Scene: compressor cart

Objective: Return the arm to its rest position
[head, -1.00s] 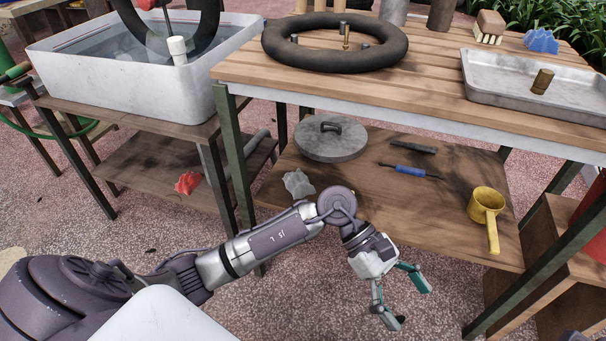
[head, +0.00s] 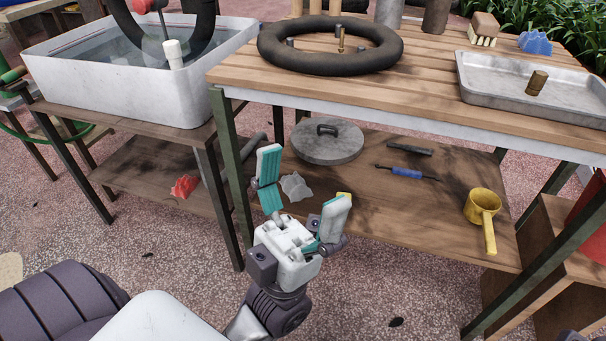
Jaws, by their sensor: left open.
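My left gripper (head: 303,208) is open, its two teal-padded fingers spread and pointing up and away from me. Nothing is between the fingers. It is in front of the wooden workbench (head: 300,86), overlapping the lower shelf (head: 375,215) in the picture; its exact distance from the shelf is hard to tell. The forearm is folded low at the bottom of the head view, partly cut off by the frame edge. My right gripper is not in view.
A black tube (head: 330,62) and metal tray (head: 520,98) are on top. A water tub (head: 140,95) stands left.

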